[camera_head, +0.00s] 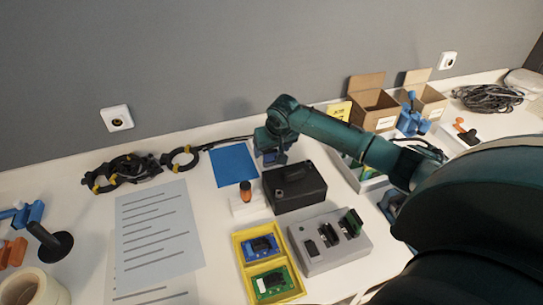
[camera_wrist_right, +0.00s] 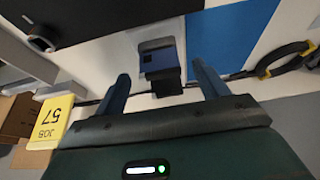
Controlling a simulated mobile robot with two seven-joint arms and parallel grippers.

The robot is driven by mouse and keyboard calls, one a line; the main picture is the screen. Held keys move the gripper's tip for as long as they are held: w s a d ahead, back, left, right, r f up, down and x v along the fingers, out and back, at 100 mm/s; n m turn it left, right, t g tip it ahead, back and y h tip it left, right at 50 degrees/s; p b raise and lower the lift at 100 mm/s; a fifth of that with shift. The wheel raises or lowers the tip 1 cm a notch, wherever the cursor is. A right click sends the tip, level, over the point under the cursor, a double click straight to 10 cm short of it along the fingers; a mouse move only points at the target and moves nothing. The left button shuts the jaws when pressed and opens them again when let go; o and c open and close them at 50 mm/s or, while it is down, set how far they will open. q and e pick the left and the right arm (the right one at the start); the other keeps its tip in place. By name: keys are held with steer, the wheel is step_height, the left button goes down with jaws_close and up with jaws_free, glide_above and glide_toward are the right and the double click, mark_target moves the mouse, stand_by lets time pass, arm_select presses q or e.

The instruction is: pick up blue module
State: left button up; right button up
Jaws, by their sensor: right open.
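My right gripper (camera_head: 273,146) reaches down behind the black box, near the wall side of the table. In the right wrist view my right gripper (camera_wrist_right: 163,84) is open, its fingers apart on either side. A small dark blue module (camera_wrist_right: 158,56) with a black end lies on the white surface ahead of and between the fingertips. No finger appears to touch it. In the head view the gripper largely hides that spot. A blue board (camera_head: 262,248) also sits in the upper part of a yellow tray (camera_head: 240,262), above a green board (camera_head: 270,283). My left gripper is not seen.
A black box (camera_head: 293,186) stands close in front of the gripper. A blue mat (camera_head: 233,165) lies to its left, and a black cable with yellow bands (camera_head: 125,171) runs nearby. A grey fixture (camera_head: 329,240) and open cartons (camera_head: 372,103) stand to the right.

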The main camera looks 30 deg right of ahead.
mark_target(271, 151)
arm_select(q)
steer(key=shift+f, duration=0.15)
arm_select(e)
steer(key=shift+x, duration=1.25)
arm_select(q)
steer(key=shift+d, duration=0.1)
arm_select(e)
steer(key=c, duration=1.3)
step_height(271, 151, up, 10)
steer(key=shift+r, duration=0.1)
steer(key=shift+s+a, duration=0.1)
